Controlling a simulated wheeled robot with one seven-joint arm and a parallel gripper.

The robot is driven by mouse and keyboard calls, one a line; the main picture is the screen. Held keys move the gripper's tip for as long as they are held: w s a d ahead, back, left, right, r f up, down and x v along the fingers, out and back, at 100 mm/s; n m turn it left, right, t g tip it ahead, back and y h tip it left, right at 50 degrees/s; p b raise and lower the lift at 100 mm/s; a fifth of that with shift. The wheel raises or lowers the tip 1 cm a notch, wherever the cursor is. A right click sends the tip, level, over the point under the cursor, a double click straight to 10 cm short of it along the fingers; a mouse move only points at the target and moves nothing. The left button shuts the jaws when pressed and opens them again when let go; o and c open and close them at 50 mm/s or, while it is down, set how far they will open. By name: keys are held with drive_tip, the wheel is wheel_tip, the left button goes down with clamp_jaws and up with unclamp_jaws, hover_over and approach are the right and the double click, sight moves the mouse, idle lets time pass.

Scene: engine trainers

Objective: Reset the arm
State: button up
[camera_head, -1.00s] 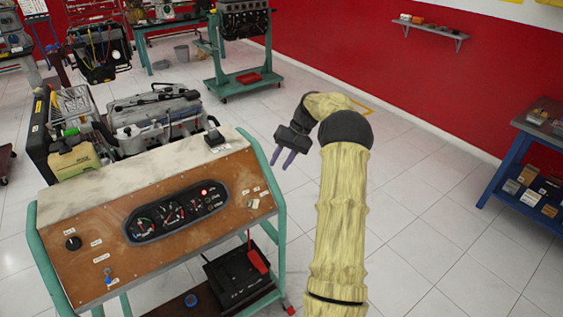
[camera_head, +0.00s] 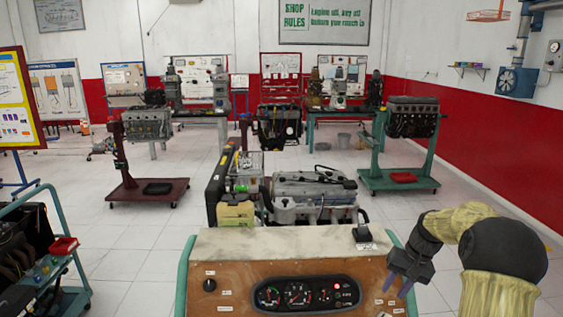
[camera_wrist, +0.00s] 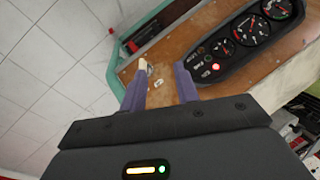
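My arm, in a yellowish sleeve, rises at the right of the head view and bends left. My gripper (camera_head: 399,287) hangs at the right edge of the engine trainer's control panel (camera_head: 245,284), fingers pointing down. In the wrist view its two purple fingers (camera_wrist: 160,92) are spread apart with nothing between them. Beyond them lie the brown panel face, a small pale switch (camera_wrist: 143,66) and the gauge cluster (camera_wrist: 236,40) with a lit red lamp. The gauge cluster also shows in the head view (camera_head: 302,293).
An engine (camera_head: 310,192) stands behind the panel. A green engine stand (camera_head: 399,181) is at the back right, a red one (camera_head: 146,190) at the back left. A teal cart (camera_head: 60,262) is at the left edge. Floor right of the panel is open.

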drive_tip(key=s+a+n+t+h, duration=0.1)
drive_tip(key=s+a, duration=0.7)
drive_tip(key=s, duration=0.3)
drive_tip(key=s+a+n+t+h, duration=0.1)
drive_tip(key=s+a+n+h, duration=0.1)
drive_tip(key=s+a, duration=0.5)
drive_tip(key=s, duration=0.4)
drive_tip(key=shift+s+a+r+n, duration=0.2)
drive_tip(key=shift+s+a+n, duration=0.1)
drive_tip(key=shift+s+a, duration=0.1)
idle(0.7)
